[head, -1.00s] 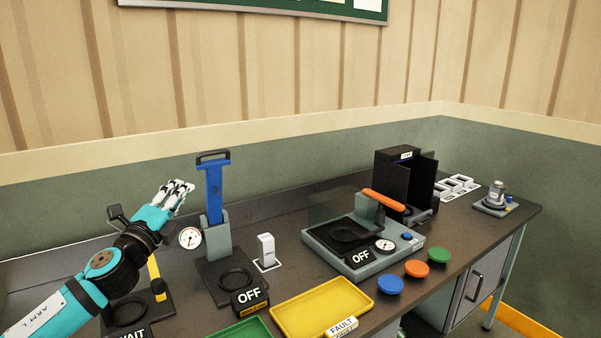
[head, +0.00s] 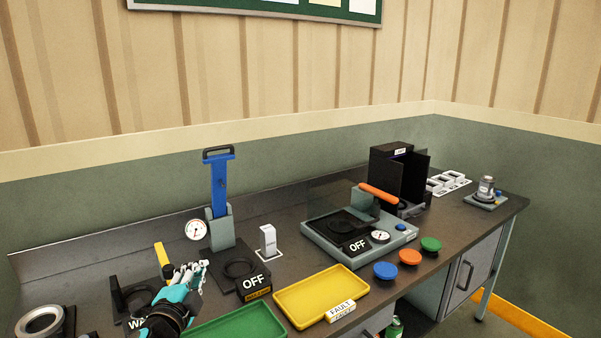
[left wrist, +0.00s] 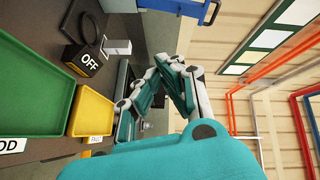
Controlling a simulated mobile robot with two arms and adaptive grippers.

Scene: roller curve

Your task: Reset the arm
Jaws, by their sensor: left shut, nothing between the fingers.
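My left gripper (head: 199,272) is low over the workbench in the head view, between the station with the yellow lever (head: 162,256) and the OFF sign (head: 253,284). It is shut and empty. The left wrist view shows its closed fingers (left wrist: 172,72) with nothing between them. My left forearm comes up from the bottom edge and partly hides the WAIT sign. My right gripper is not in view.
A green tray (head: 236,326) and a yellow tray (head: 300,288) lie at the front. A press with an orange handle (head: 378,194) stands further right. A tall blue lever (head: 219,186) rises behind.

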